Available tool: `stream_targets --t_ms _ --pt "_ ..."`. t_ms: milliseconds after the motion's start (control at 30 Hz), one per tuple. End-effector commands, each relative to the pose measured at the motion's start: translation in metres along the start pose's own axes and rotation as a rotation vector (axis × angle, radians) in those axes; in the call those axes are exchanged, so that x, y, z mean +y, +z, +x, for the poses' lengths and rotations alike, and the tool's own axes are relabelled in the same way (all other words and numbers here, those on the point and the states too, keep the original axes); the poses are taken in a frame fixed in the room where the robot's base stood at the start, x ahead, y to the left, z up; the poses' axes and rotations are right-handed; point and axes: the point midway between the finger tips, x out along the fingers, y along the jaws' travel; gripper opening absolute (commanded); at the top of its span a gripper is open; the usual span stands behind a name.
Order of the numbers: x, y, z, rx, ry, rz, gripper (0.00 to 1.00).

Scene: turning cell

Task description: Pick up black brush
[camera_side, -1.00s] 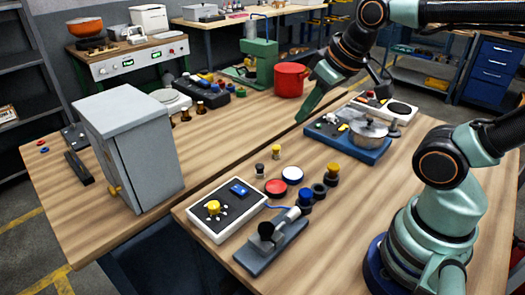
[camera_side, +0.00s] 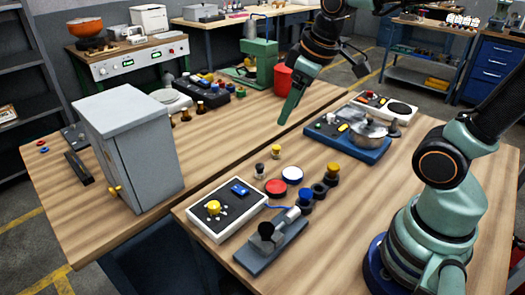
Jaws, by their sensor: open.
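A long black block (camera_side: 79,168) lies flat on the far left of the wooden table, beside the grey cabinet; it may be the black brush, but I cannot make out bristles. My gripper (camera_side: 284,119) hangs above the right part of the table, pointing down, far to the right of the black block. Its green fingers are seen nearly edge-on, open, with nothing visible between them.
A tall grey cabinet (camera_side: 130,148) stands between the black block and my gripper. A red pot (camera_side: 283,77) is behind my gripper. A blue board with a metal pot (camera_side: 347,146) and a control box (camera_side: 226,209) are on the nearer table. The middle of the far table is clear.

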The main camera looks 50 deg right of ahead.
Motion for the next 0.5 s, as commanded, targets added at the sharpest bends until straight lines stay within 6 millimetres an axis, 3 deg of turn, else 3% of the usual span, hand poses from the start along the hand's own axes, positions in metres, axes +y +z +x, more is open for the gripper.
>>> stream_targets --t_ms 267,500 --pt "0.020 -0.034 0.049 -0.139 -0.074 -0.381 0.70" --pt "0.033 -0.050 0.106 -0.225 -0.177 -0.700 0.70"
